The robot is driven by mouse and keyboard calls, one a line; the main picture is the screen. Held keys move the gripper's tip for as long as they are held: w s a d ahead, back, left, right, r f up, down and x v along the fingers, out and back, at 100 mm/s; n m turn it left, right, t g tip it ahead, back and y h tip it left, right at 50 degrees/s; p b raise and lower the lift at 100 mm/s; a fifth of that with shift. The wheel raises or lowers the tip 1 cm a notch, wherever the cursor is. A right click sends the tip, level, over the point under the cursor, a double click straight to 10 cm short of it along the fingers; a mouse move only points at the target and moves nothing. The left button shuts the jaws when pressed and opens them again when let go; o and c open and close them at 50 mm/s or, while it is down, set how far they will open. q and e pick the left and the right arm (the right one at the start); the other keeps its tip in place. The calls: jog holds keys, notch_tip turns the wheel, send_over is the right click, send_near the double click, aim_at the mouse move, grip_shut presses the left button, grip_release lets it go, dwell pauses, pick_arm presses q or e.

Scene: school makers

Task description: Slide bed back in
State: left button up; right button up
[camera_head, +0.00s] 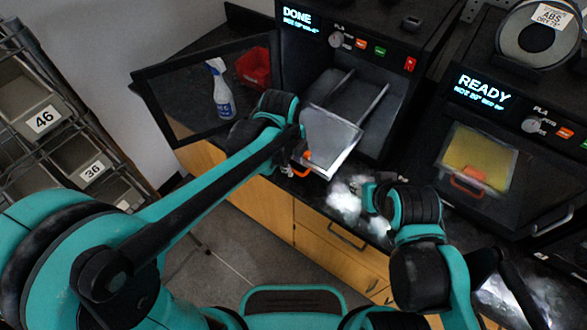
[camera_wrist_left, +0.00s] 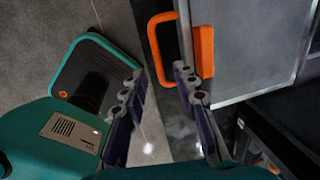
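The bed (camera_head: 330,142) is a pale plate slid partly out of the left printer (camera_head: 345,60), whose screen reads DONE. An orange handle (camera_head: 302,170) is on its front edge. My left gripper (camera_head: 296,158) is at this front edge, partly hidden by its own arm. In the left wrist view, the orange handle (camera_wrist_left: 205,50) lies just beyond the fingertips of my left gripper (camera_wrist_left: 158,75). The fingers are apart, with no visible grip on the handle. The bed's edge (camera_wrist_left: 235,50) is right of the handle. My right gripper (camera_head: 372,190) is low over the counter; its fingers are unclear.
The left printer's door (camera_head: 160,95) stands open to the left. Behind it are a spray bottle (camera_head: 219,90) and a red bin (camera_head: 254,67). A second printer (camera_head: 500,110) reading READY is at right. Bin shelves (camera_head: 45,120) stand at far left. Wooden cabinets (camera_head: 265,200) are below the counter.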

aim_at(329, 128)
pick_arm(q)
jog(key=shift+w+f+b, duration=0.2)
jog(key=shift+f+b, duration=0.1)
jog(key=shift+f, duration=0.8)
grip_shut()
jog(key=shift+w+d, duration=0.1)
jog(key=w+d, duration=0.3)
jog(key=w, duration=0.2)
jog(key=w+d+p, duration=0.1)
jog(key=w+d, duration=0.3)
jog(key=w, duration=0.1)
jog(key=w+d+p, duration=0.1)
jog(key=w+d, duration=0.3)
jog(key=w, duration=0.1)
